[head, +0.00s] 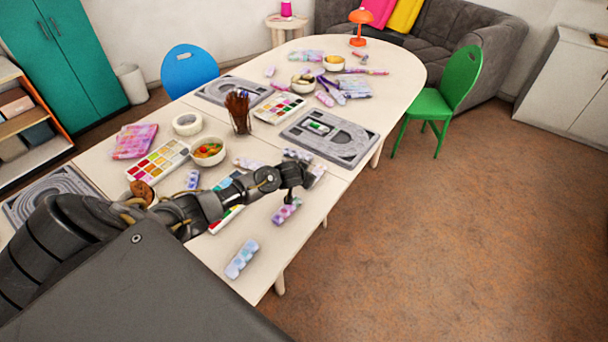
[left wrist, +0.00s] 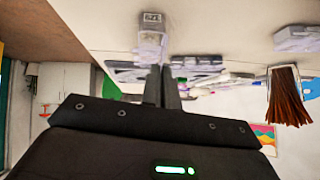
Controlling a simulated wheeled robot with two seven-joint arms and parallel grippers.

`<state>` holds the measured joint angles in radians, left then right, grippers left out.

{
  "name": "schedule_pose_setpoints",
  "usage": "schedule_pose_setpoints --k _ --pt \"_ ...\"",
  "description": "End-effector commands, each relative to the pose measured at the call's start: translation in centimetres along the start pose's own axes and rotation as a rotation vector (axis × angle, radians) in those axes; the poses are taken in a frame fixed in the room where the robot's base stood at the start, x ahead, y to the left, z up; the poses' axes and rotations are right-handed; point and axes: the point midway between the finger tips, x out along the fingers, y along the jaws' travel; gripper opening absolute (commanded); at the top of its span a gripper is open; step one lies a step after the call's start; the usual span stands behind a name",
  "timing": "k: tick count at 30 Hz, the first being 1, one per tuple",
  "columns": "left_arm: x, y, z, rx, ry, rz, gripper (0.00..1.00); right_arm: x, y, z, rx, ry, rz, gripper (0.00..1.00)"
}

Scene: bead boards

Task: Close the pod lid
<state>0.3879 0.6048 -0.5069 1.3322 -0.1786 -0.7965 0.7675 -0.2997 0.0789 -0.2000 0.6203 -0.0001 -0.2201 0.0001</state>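A long pastel-patterned case (head: 286,211), possibly the pod, lies on the table near its right edge in the head view. My left gripper (head: 289,198) points down right over it; whether they touch is unclear. In the left wrist view, which looks upside down, a pale box-like thing (left wrist: 152,38) lies just beyond the fingertips. My left gripper (left wrist: 162,70) shows its two fingers together with nothing visible between them. I cannot make out the lid's state. My right gripper is not in view.
Another pastel case (head: 243,258) lies nearer the front edge. A grey bead board (head: 330,138), a cup of brushes (head: 239,112), a bead bowl (head: 208,152) and a paint palette (head: 158,160) crowd the table (head: 262,275). The front right corner is mostly clear.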

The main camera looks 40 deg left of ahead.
Motion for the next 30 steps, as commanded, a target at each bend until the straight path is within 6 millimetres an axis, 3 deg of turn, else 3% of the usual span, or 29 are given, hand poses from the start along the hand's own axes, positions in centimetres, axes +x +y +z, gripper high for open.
schedule_pose_setpoints --k 2,7,17,23,30 --pt "0.0 0.0 0.0 0.000 0.000 0.000 0.03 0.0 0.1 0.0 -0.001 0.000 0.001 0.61" --pt "0.0 0.0 0.0 0.000 0.000 0.000 0.25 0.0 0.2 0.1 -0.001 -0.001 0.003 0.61" --pt "-0.2 0.0 0.0 0.000 0.000 0.001 0.25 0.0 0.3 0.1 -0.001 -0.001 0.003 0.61" --pt "-2.6 0.0 0.1 0.001 0.001 0.002 0.25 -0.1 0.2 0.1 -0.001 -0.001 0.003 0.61" --pt "-7.2 0.0 0.1 -0.001 0.000 0.003 0.25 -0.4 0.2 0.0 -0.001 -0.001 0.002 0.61"
